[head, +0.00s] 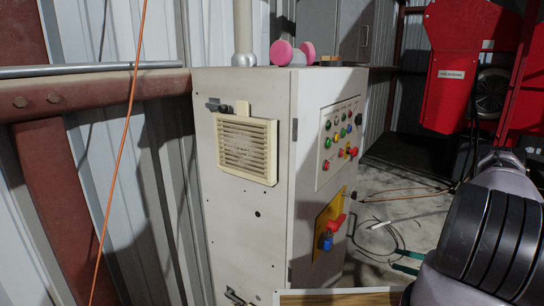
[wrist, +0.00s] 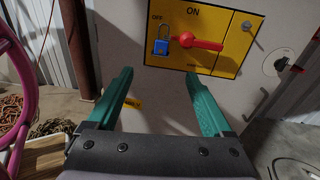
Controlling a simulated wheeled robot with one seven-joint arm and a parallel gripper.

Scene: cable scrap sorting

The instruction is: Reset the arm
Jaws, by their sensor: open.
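My gripper (wrist: 158,74) shows in the wrist view with its two teal fingers spread apart and nothing between them. It faces a grey cabinet with a yellow switch plate (wrist: 232,45). The plate carries a red handle (wrist: 205,43) lying roughly level, below the word ON, and a blue padlock (wrist: 161,46) at its left. The fingertips look apart from the plate, just below it in the picture. In the head view, the red handle (head: 337,222) and padlock (head: 327,242) show on the cabinet's right face.
The cabinet (head: 240,230) has a panel of coloured buttons (head: 341,140); a pink-and-white object (head: 292,53) sits on top. A red machine (head: 465,65) stands at the back right. Loose cable (head: 385,238) lies on the floor. A pink ring (wrist: 38,75) and cable scraps (wrist: 50,127) are left.

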